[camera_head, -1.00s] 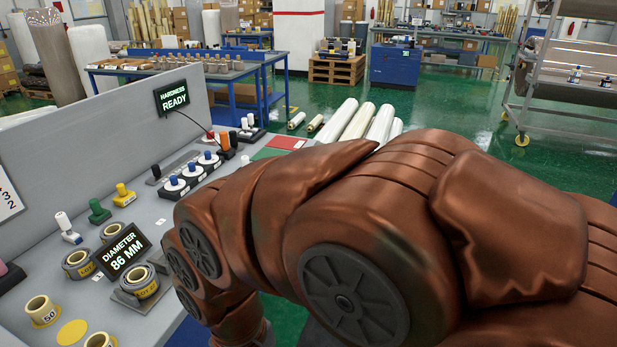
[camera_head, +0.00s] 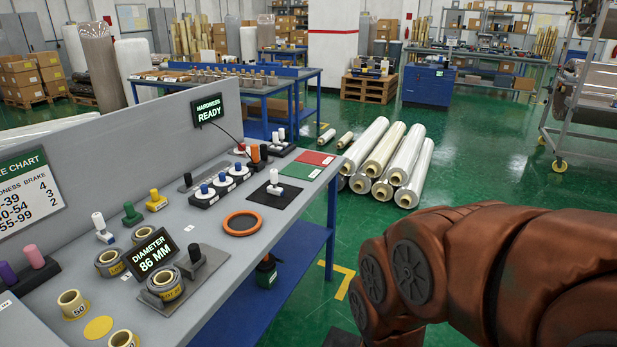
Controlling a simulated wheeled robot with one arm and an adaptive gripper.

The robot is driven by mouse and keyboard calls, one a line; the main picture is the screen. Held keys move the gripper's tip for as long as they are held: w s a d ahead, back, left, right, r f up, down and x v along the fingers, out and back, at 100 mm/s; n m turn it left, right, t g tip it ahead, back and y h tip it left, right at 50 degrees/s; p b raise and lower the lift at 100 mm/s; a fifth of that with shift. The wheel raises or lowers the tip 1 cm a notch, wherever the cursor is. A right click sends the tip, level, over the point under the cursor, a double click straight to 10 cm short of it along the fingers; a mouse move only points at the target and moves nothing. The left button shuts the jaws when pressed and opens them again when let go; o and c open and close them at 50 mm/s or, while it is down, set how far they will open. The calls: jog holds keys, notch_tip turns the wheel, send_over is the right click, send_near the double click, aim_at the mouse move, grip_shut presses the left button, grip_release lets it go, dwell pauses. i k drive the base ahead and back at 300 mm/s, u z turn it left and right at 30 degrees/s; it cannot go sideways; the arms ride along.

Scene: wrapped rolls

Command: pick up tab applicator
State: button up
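Several small handled tools stand on the grey bench (camera_head: 215,262), and I cannot tell for sure which one is the tab applicator. They include a white-handled tool (camera_head: 101,228), a green one (camera_head: 131,214), a yellow one (camera_head: 155,200) and a white-handled one (camera_head: 274,184) on a black mat. An orange-handled tool (camera_head: 255,153) stands at the back by the hardness display. My brown-covered arm fills the lower right, right of the bench and apart from it. My gripper is out of the picture, so its fingers do not show.
A diameter display (camera_head: 151,253) reads 86 MM beside a roll (camera_head: 165,284) on a grey stand. An orange ring (camera_head: 242,223) and blue-topped knobs (camera_head: 221,180) lie farther back. Wrapped rolls (camera_head: 407,167) are stacked on the floor. The green floor between bench and rolls is clear.

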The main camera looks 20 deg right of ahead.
aim_at(273, 190)
jog(key=z, duration=0.45)
jog(key=i, duration=1.85)
jog(key=u, duration=2.05)
